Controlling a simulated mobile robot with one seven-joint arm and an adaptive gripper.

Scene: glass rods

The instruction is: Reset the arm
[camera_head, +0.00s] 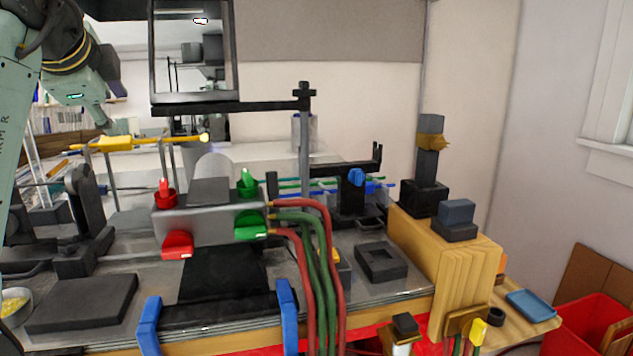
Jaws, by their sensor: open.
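My arm comes in along the left edge, with a yellow-ringed joint at the top left. At its end my gripper (103,121) hangs at the upper left, pale green with a small lit mark. It is open, though its fingers are small and hard to make out. It is above and left of a yellow-tipped bar (150,142), and I see nothing held in it. Colored glass-like rods (320,184), green and blue, lie across the back of the bench.
A grey block with red and green knobs (208,222) stands mid-bench, with red and green hoses (322,262). A wooden block (440,262) stands right. A red bin (590,315) is lower right.

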